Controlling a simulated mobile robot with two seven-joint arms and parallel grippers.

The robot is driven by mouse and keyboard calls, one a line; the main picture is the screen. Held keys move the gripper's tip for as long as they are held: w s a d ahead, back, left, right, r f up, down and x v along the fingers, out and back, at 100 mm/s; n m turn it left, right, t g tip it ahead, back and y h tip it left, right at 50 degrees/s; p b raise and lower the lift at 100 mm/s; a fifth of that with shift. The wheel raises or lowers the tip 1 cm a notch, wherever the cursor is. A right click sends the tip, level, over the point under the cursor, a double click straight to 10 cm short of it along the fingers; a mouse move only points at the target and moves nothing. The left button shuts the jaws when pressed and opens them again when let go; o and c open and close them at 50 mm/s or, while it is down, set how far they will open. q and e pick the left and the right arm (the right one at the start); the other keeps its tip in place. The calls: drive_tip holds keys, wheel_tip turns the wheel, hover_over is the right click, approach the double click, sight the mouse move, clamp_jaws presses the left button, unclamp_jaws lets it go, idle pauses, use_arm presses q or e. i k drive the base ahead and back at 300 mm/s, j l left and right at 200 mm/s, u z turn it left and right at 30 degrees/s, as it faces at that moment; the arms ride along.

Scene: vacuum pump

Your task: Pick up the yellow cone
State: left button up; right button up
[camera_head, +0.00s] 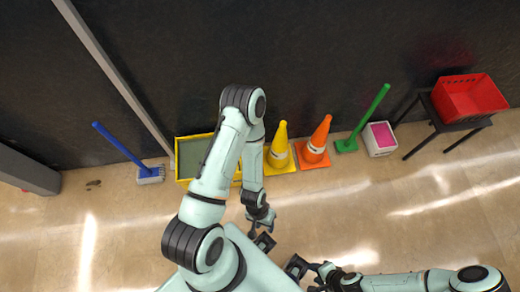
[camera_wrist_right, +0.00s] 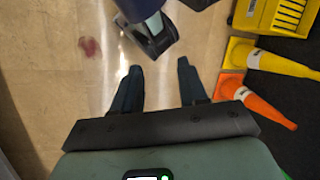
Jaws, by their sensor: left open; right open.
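The yellow cone (camera_head: 279,150) stands upright on its square base by the dark wall, between the yellow crate and the orange cone. In the right wrist view the yellow cone (camera_wrist_right: 262,60) shows at the right, beyond the fingers. My left gripper (camera_head: 260,229) is open in front of the cone, nearer the robot and apart from it; my arm reaches over the crate. My right gripper (camera_head: 313,277) is open and low in the head view. Its two fingers (camera_wrist_right: 160,68) show in the right wrist view with bare floor between them.
An orange cone (camera_head: 315,145) stands right of the yellow cone. The yellow crate (camera_head: 181,163) is close on its left. Further right are a green-handled tool (camera_head: 370,115), a white box (camera_head: 382,151) and a red bin (camera_head: 468,99). A blue broom (camera_head: 120,145) is left. Floor in front is clear.

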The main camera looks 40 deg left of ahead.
sight(278, 158)
drive_tip(key=i+u, duration=0.15)
drive_tip(key=u, duration=0.25)
drive_tip(key=i+u, duration=0.15)
drive_tip(key=u, duration=0.25)
drive_tip(key=i+l+u, duration=0.1)
drive_tip(key=u, duration=0.3)
drive_tip(key=i+l+u, duration=0.1)
drive_tip(key=u, duration=0.3)
drive_tip(key=i+l+u, duration=0.2)
drive_tip(key=u, duration=0.15)
drive_tip(key=i+l+u, duration=0.3)
drive_tip(key=k+j, duration=0.1)
